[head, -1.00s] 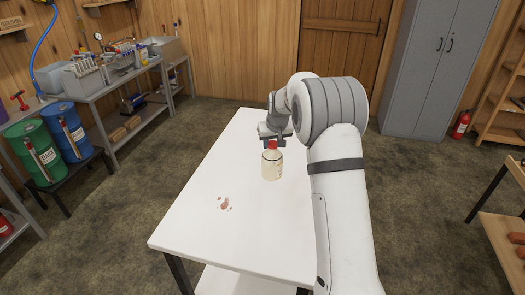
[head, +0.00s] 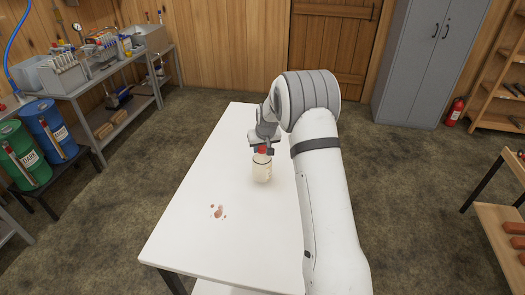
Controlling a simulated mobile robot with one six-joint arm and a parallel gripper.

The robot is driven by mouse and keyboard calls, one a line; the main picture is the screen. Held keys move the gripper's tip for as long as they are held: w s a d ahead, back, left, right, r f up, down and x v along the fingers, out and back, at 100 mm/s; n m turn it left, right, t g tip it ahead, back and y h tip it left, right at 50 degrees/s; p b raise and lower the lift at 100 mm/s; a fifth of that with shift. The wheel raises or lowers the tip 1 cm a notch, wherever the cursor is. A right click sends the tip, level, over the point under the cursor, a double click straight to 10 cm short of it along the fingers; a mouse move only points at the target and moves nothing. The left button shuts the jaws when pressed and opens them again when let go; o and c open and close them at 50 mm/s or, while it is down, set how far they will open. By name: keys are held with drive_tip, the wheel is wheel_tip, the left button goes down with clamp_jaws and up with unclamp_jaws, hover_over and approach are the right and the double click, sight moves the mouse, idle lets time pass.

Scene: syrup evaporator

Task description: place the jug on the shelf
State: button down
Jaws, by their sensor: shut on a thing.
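The jug (head: 261,172) is a small pale cream container with a red cap, upright at the white table's right side in the head view. My gripper (head: 262,151) is shut on the jug at its top, around the red cap, and partly hides it. I cannot tell whether the jug's base touches the table or hangs just above it. A wooden shelf unit (head: 490,120) stands at the far right, cut off by the picture edge.
The white table (head: 190,200) carries a reddish-brown stain (head: 218,211) and is otherwise clear. A grey cabinet (head: 425,65) and a fire extinguisher (head: 454,112) stand at the back right. A low wooden table (head: 500,225) is at right. Drums (head: 50,130) and a cluttered bench (head: 90,75) are at left.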

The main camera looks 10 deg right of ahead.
wheel_tip(320, 180, down, 2)
drive_tip(key=shift+f, duration=0.25)
drive_tip(key=shift+f, duration=0.15)
drive_tip(key=c, duration=1)
unclamp_jaws()
